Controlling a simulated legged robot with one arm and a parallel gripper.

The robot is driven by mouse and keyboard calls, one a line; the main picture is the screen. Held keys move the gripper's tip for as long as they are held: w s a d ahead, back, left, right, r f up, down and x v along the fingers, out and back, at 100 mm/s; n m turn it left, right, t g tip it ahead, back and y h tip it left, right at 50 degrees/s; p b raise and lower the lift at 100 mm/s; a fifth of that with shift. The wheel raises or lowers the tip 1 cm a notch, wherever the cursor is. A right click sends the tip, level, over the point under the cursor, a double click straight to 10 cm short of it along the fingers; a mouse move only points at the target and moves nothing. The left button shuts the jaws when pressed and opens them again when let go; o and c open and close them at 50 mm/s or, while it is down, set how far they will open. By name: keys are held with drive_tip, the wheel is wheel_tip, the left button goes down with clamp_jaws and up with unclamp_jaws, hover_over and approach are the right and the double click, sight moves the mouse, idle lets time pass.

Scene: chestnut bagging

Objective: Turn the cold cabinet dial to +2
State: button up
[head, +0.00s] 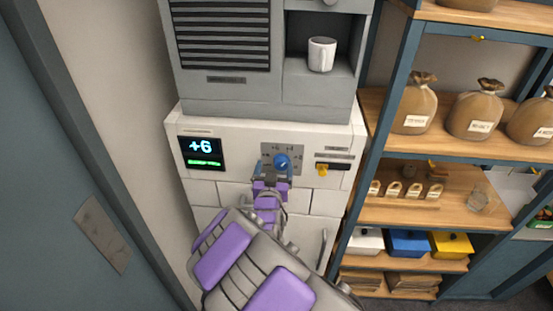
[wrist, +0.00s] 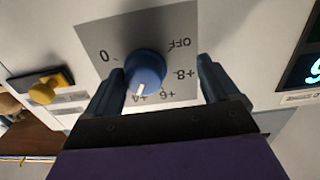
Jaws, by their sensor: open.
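The blue dial (head: 282,161) sits on a grey scale plate on the white cabinet front. In the wrist view the dial (wrist: 147,68) shows a white pointer mark facing down, near the +4 and +6 labels. The 0, OFF and +8 labels also show; +2 is not visible, and the left finger covers part of the scale. The cabinet display (head: 201,150) reads +6. My gripper (head: 270,175) is open at the dial. In the wrist view my gripper (wrist: 160,70) has a finger on each side of it, the left one closer; I cannot tell whether it touches.
A yellow switch (head: 322,169) is right of the dial, also in the wrist view (wrist: 45,90). Above stands a grey machine with a white mug (head: 321,54). A shelf (head: 385,212) with sacks and bins is close on the right. A blue-grey panel fills the left.

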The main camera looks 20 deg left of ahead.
sight(286, 165)
drive_tip(key=d, duration=0.2)
drive_tip(key=d+r, duration=0.1)
drive_tip(key=shift+w+d, duration=0.15)
drive_tip(key=shift+w, duration=0.1)
drive_tip(key=shift+s+a+f, duration=0.1)
drive_tip(key=shift+a+f, duration=0.05)
drive_tip(key=shift+a, duration=0.4)
drive_tip(key=shift+a+f, duration=0.1)
drive_tip(key=shift+a, duration=0.45)
drive_tip(key=c, duration=0.5)
drive_tip(key=shift+a, duration=0.1)
drive_tip(key=shift+c, duration=0.8)
drive_tip(key=shift+d+r, duration=0.15)
drive_tip(key=shift+d, duration=0.4)
drive_tip(key=c, duration=0.4)
drive_tip(key=shift+o, duration=0.2)
drive_tip(key=shift+a, duration=0.25)
